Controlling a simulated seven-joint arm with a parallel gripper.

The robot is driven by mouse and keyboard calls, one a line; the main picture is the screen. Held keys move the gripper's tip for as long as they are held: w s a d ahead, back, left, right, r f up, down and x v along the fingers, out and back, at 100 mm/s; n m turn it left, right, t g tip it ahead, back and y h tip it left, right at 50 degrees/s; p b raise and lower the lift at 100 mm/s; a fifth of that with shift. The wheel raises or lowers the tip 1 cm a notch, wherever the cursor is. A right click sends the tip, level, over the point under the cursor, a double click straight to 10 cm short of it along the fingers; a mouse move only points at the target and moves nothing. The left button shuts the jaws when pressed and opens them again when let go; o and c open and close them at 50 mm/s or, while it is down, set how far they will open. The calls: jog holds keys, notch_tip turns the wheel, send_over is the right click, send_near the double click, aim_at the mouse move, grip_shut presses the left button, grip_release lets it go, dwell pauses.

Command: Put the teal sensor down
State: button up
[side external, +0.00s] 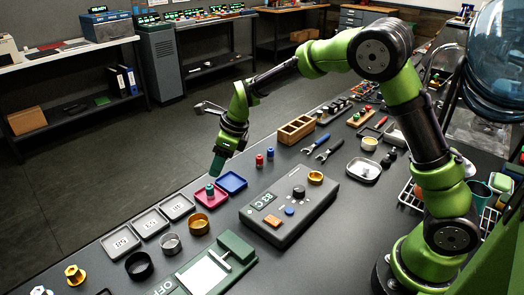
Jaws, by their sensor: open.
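The teal sensor (210,189) is a small teal piece standing upright in the pink-red tray (219,203). My gripper (216,172) is just above it, pointing down, with its jaws open. A small gap seems to separate the fingertips from the sensor's top, though the two lie close together in this single view. A red sensor (259,160) and a blue sensor (270,153) stand on the bench to the right of the trays.
A blue tray (232,182) sits beside the pink-red one, and several grey labelled trays (150,222) lie to the left. A grey control box (290,213) with a display stands in front. Metal rings (199,224), a green scale (204,274) and wrenches (316,144) are nearby.

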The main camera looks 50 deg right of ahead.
jog(key=s+d+r+n+t, duration=0.2)
jog(key=s+d+r+n, duration=0.1)
jog(key=s+r+n, duration=0.85)
jog(key=s+d+r+n+t, duration=0.1)
jog(key=s+d+r+n, duration=0.1)
jog(key=s+n, duration=1.1)
jog(key=s, duration=0.2)
jog(key=shift+s+t+h, duration=0.3)
jog(key=shift+s+h, duration=0.05)
jog(key=shift+h, duration=0.05)
